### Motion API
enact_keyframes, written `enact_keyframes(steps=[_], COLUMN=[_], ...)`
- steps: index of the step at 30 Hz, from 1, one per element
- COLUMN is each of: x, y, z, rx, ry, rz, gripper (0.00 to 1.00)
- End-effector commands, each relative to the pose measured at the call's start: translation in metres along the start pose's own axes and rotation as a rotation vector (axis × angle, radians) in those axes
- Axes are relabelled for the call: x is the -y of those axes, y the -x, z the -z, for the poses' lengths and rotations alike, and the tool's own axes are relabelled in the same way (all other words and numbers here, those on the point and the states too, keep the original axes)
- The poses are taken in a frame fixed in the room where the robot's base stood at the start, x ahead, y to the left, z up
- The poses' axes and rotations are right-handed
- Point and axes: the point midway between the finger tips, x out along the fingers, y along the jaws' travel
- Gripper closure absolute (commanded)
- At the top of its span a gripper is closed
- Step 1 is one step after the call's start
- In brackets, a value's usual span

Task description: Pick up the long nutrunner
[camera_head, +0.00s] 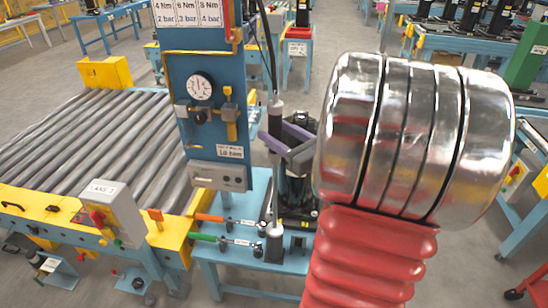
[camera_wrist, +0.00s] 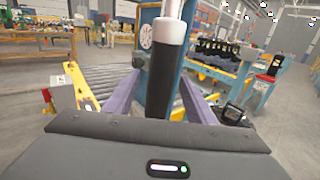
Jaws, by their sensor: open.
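My gripper (camera_head: 272,142) has purple fingers pointing left at this tool, one on each side. The fingers are apart in the wrist view (camera_wrist: 158,92), with gaps beside the black body. The lower end of the tool in the wrist view is hidden behind my palm.
A blue panel (camera_head: 210,120) with a gauge stands close to the tool. Orange-handled (camera_head: 210,218) and green-handled (camera_head: 208,237) tools lie on the blue bench (camera_head: 245,282) below. A roller conveyor (camera_head: 95,140) is at left. My metal and red arm blocks the right.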

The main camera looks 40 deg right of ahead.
Motion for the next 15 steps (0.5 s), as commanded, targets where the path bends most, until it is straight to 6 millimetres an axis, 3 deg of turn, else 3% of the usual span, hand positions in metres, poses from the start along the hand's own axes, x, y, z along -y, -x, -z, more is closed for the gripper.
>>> enact_keyframes(steps=[10,15], x=[0.0,0.0], y=[-0.039,-0.048], z=[0.003,0.003], rx=[0.0,0.0], ry=[0.0,0.0], rz=[-0.002,0.0], gripper=[0.49,0.49])
